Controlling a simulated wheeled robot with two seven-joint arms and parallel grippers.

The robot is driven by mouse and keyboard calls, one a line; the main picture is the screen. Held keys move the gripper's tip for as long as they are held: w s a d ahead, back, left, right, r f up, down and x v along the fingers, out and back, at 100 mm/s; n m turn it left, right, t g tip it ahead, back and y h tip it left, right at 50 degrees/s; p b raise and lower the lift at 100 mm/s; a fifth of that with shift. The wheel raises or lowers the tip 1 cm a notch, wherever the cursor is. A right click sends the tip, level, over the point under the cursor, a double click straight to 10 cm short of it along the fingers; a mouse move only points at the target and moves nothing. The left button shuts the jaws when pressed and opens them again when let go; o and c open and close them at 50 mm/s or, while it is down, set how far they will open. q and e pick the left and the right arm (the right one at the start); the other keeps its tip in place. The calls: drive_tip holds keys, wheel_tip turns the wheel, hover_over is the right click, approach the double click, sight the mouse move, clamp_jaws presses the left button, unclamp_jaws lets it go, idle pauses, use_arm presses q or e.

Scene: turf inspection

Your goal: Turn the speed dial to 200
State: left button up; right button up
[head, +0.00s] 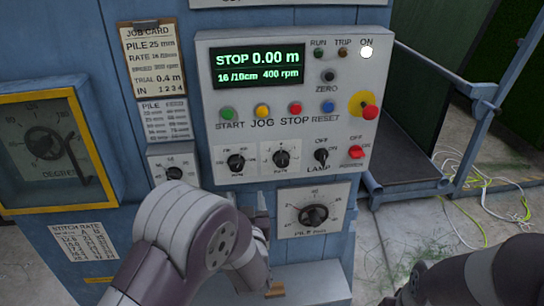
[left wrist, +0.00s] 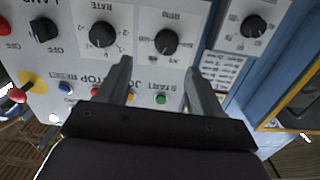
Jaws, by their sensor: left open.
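The speed dial (head: 236,160) is a black knob at the lower left of the control panel, left of the RATE knob (head: 281,156). Its scale is too small to read, but the panel display (head: 257,65) shows 400 rpm. In the left wrist view, which is upside down, the speed dial (left wrist: 166,42) lies just beyond the fingertips, roughly between them. My left gripper (left wrist: 166,76) is open and empty, apart from the dial. In the head view my left gripper (head: 262,203) is mostly hidden by its own wrist, below the panel. My right gripper is out of view.
A small dial (head: 174,173) sits left of the panel and a PILE dial (head: 314,214) below it. The LAMP switch (head: 321,155), coloured buttons and a red-topped stop knob (head: 369,112) are close by. A blue-framed cart (head: 420,130) and loose cables lie at right.

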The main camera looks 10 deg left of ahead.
sight(237, 168)
use_arm(q)
drive_tip(key=p+x, duration=0.1)
drive_tip(key=x, duration=0.2)
drive_tip(key=p+x, duration=0.2)
drive_tip(key=x, duration=0.2)
drive_tip(key=a+r+p+x, duration=0.1)
drive_tip(key=p+x, duration=0.1)
drive_tip(key=x, duration=0.2)
drive_tip(key=shift+r, duration=0.1)
drive_tip(key=shift+w+a, duration=0.2)
drive_tip(key=shift+a, duration=0.3)
drive_tip(key=shift+w+d, duration=0.15)
drive_tip(key=c, duration=1.1)
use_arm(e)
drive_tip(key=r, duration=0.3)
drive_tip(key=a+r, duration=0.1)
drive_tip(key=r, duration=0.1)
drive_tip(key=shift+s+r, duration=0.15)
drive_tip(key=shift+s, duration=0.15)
